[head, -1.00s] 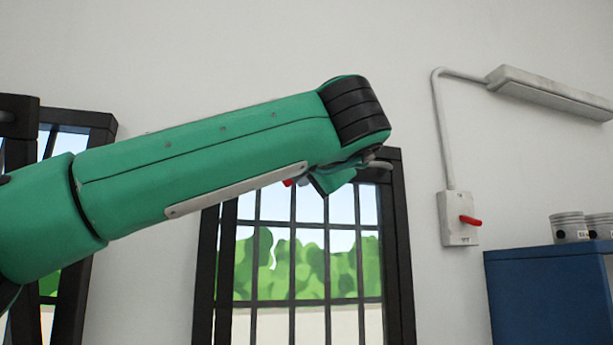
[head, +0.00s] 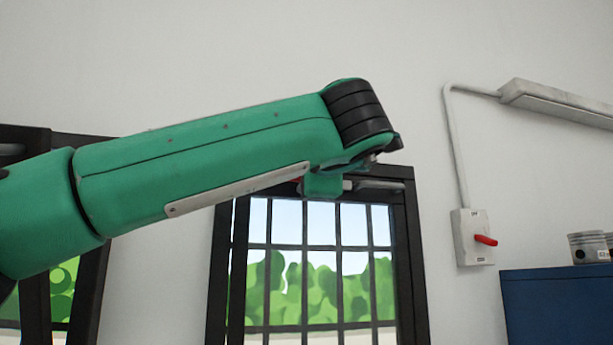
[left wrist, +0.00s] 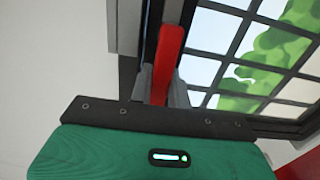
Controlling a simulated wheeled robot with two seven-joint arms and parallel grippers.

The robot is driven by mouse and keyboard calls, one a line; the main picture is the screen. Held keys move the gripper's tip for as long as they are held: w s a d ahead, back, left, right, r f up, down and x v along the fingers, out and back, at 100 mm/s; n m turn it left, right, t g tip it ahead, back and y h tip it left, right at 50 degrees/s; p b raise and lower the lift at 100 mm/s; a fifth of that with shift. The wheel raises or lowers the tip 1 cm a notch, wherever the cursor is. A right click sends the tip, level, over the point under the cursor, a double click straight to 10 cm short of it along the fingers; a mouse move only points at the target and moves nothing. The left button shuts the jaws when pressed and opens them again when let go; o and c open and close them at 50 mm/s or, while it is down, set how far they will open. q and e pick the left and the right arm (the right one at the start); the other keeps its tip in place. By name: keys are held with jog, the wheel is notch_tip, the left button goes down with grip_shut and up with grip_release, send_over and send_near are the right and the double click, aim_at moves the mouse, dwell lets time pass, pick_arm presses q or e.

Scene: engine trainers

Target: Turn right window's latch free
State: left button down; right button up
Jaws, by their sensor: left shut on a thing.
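The right window (head: 408,260) is a dark-framed, barred window in the middle of the head view. Its red latch (left wrist: 168,55) is a long handle at the dark frame in the left wrist view. My left gripper (left wrist: 160,90) is shut on the latch, with a grey finger on each side of it. In the head view my green left arm crosses in front of the window's top, and only a small bit of red (head: 299,181) shows beside the wrist. My right gripper is in neither view.
Another dark-framed window (head: 95,270) stands at the left, partly behind my arm. A wall switch (head: 470,238) with a red handle and a lamp (head: 555,100) are at the right. A blue cabinet (head: 555,310) with metal pistons (head: 588,247) on top stands below them.

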pick_arm(q)
jog(key=shift+r, duration=0.1)
dwell(0.4)
jog(key=c, duration=1.5)
grip_release()
jog(key=shift+o, duration=0.9)
jog(key=shift+w, duration=0.1)
jog(key=shift+s+d, duration=0.1)
jog(key=shift+s, duration=0.25)
jog(key=b+v, duration=0.5)
jog(key=v, duration=0.8)
jog(key=shift+b, duration=0.35)
